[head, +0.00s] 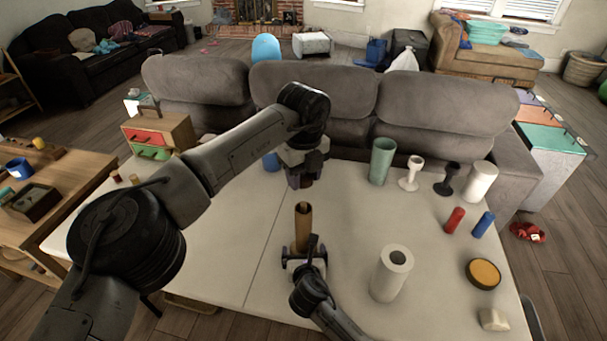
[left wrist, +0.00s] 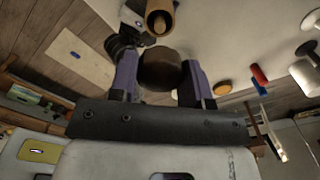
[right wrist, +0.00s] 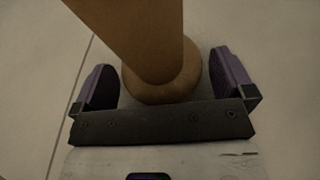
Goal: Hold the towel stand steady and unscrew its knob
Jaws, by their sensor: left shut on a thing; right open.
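The towel stand (head: 303,222) is a brown wooden post standing upright on the white table. Its top end is bare, and it also shows in the left wrist view (left wrist: 160,18). My left gripper (head: 301,180) is above the post, shut on the dark brown round knob (left wrist: 160,70). The knob is apart from the post, with a gap between them. My right gripper (head: 304,258) is low at the post. In the right wrist view its open fingers (right wrist: 163,85) stand on either side of the post's rounded foot (right wrist: 163,88), with room at both sides.
A white roll (head: 391,273) stands right of my right gripper. The table's left part is mostly clear. A grey sofa (head: 310,95) lies behind.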

